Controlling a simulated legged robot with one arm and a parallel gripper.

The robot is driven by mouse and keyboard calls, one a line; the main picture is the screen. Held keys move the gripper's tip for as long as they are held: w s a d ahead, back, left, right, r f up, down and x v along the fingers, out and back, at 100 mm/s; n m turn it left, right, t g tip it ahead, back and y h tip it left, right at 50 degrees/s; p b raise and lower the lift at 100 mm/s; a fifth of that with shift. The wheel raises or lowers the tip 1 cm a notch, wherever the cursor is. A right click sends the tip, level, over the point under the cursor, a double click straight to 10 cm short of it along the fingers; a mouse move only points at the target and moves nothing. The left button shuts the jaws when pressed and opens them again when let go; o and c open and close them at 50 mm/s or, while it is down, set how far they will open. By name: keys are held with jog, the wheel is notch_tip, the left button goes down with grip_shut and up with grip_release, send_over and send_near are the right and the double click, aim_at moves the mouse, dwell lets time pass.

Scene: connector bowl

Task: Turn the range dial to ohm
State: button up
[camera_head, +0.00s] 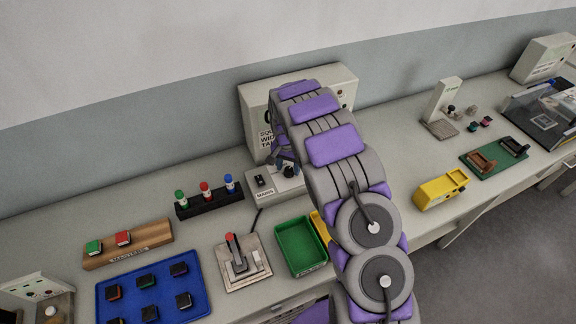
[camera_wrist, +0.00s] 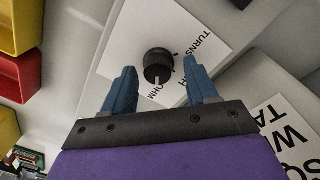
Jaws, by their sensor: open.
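The range dial (camera_wrist: 158,65) is a round black knob on a white label in the wrist view. The label reads "TURNS" along one side and "OHM" below the knob. A pale mark shows at the knob's lower edge, on the side of "OHM". My gripper (camera_wrist: 160,68) is open, with one blue finger on either side of the dial and visible gaps between. In the head view my gripper (camera_head: 284,160) is low in front of the large cream box (camera_head: 255,105), and my arm covers much of that area. I cannot make out the dial's label there.
A mains box (camera_head: 262,197) with a black switch stands in front of the cream box. Nearby are a rack (camera_head: 208,205) of coloured-capped pieces, a red-topped lever (camera_head: 240,262) and a green bin (camera_head: 300,245). A yellow holder (camera_head: 440,190) sits to the right.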

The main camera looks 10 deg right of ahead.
aim_at(287, 168)
jog(key=shift+r, duration=0.15)
notch_tip(287, 168, up, 17)
jog(key=p, duration=0.2)
jog(key=shift+w+a, duration=0.25)
jog(key=shift+a, duration=0.15)
jog(key=s+d+r+n, duration=0.1)
jog(key=s+r, duration=0.2)
jog(key=s, duration=0.4)
jog(key=s+d+r+n+b, duration=0.1)
jog(key=s+r, duration=0.2)
jog(key=s, duration=0.3)
jog(key=s+d+r, duration=0.1)
jog(key=s+r, duration=0.2)
jog(key=s, duration=0.4)
jog(key=s+a+f+n+g+b, duration=0.1)
jog(key=s+n, duration=0.4)
jog(key=s, duration=2.1)
jog(key=shift+s+a+f, duration=0.15)
jog(key=shift+a+f, duration=0.25)
jog(key=shift+a, duration=0.25)
